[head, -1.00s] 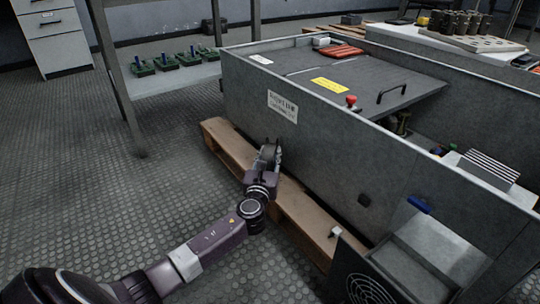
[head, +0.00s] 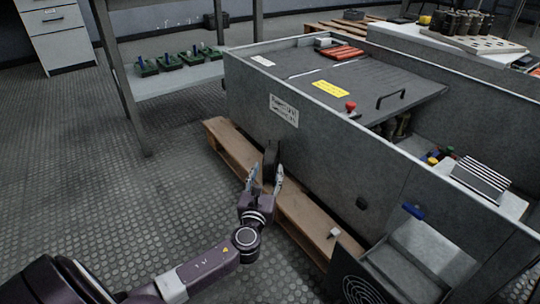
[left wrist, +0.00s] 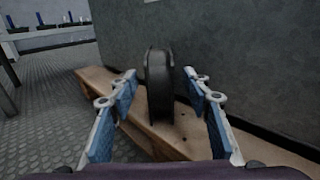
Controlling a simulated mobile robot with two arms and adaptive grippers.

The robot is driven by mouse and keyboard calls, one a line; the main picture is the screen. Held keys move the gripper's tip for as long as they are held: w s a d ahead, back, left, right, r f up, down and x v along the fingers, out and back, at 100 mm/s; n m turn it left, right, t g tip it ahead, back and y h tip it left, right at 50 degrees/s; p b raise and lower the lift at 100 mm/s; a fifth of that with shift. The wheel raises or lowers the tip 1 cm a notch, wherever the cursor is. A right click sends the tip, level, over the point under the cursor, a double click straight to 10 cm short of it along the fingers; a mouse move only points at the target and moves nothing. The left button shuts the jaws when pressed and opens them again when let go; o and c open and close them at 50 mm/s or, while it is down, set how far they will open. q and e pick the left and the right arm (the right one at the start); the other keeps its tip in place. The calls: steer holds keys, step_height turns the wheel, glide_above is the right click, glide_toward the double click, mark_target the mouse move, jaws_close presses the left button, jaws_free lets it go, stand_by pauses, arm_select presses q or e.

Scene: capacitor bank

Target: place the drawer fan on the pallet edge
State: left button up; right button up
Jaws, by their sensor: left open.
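The drawer fan (head: 271,160), a dark flat round-edged unit, stands upright on the wooden pallet edge (head: 310,213), close to the grey cabinet wall. It also shows in the left wrist view (left wrist: 159,84), standing on the pallet boards (left wrist: 95,77). My left gripper (head: 265,176) is open, with its fingertips apart on either side of the fan's near end. In the left wrist view the blue-padded fingers (left wrist: 160,92) show gaps on both sides of the fan. My right gripper is not in view.
The grey cabinet (head: 320,140) rises directly behind the pallet edge. A small white block (head: 334,233) lies on the pallet farther right, near a black fan grille (head: 358,288). A metal shelf (head: 170,85) stands at the left. The floor in front is clear.

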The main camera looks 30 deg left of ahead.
arm_select(q)
steer(key=shift+p+v, duration=0.55)
steer(key=shift+v, duration=1.45)
